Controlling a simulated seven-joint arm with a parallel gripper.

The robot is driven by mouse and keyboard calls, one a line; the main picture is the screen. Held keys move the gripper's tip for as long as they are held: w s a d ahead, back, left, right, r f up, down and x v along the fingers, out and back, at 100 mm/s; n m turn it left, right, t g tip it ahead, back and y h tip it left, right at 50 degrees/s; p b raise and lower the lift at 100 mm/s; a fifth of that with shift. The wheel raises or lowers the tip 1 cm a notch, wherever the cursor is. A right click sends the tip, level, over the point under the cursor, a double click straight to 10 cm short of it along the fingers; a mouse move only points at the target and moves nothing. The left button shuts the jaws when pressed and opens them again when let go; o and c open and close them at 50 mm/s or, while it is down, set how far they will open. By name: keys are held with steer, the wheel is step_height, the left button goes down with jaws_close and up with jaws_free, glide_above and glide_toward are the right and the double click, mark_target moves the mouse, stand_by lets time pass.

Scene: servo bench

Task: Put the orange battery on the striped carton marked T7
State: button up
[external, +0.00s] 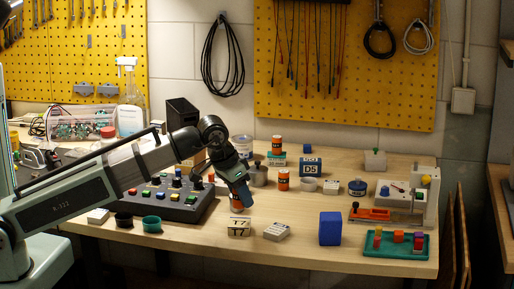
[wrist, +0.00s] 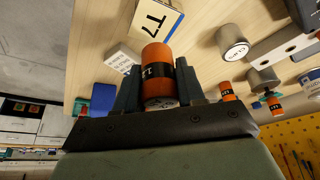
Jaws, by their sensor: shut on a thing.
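My gripper (external: 240,194) is shut on an orange battery with a black band (wrist: 157,72), which sits between the two fingers in the wrist view. In the external view the battery (external: 237,204) shows just below the fingers. The carton marked T7 (external: 239,228) stands near the bench's front, pale with a yellowish band. The battery appears just above and behind it in the picture, apart from it. In the wrist view the T7 carton (wrist: 155,20) lies beyond the battery, at the top. Its top looks bare.
A white carton (external: 277,231) and a blue block (external: 330,228) stand right of the T7 carton. Other orange batteries stand behind, one on the bench (external: 284,181) and one on a teal box (external: 277,146).

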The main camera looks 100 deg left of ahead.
mark_target(242, 222)
steer(key=shift+f, duration=2.2)
steer(key=shift+f, duration=0.1)
steer(key=o, duration=1.1)
steer(key=shift+v, duration=6.1)
